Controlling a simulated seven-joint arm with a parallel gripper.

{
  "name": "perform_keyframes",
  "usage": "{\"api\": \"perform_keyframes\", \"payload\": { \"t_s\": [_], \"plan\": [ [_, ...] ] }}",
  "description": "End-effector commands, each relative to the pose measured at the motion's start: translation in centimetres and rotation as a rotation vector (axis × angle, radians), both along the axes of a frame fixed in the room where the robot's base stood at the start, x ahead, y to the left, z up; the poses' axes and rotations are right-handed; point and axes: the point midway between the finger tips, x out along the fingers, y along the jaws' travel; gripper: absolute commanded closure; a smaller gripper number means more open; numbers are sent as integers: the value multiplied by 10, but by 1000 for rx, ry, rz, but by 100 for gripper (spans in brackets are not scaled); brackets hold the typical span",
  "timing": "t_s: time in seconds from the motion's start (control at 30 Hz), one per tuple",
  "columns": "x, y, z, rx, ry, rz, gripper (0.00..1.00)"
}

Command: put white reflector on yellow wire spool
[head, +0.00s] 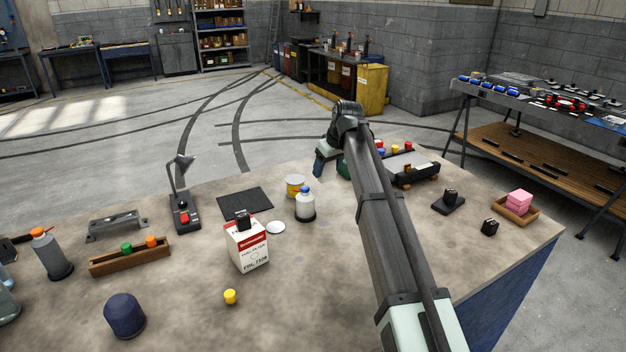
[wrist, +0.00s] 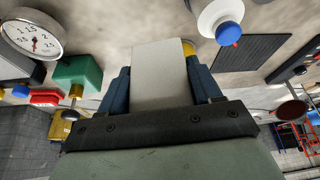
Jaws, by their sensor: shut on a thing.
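My gripper (wrist: 160,85) is shut on a flat, pale grey-white piece, which I take to be the white reflector (wrist: 160,70). It stands between the two blue fingers in the wrist view. In the head view my gripper (head: 320,170) hangs over the far part of the table, and the held piece cannot be made out. The yellow wire spool (head: 295,186), yellow with a pale top, stands upright on the table, left of my gripper. In the wrist view only a bit of yellow (wrist: 188,48) shows beside the held piece, which hides the rest.
A white disc (head: 275,228) and a carton (head: 247,247) are nearer. A dial gauge (wrist: 30,34) and green block (wrist: 78,72) are near my gripper.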

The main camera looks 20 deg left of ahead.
Motion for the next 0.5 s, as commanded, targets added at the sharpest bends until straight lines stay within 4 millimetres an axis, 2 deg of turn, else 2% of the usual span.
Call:
{"api": "perform_keyframes", "payload": {
  "t_s": [0.1,0.3,0.4,0.5],
  "plan": [
    [-9,40,13,1,-1,45,67],
    [6,106,45,2,-1,87,67],
    [20,121,56,1,0,56,67],
    [36,123,62,1,-1,-13,67]
  ]
}}
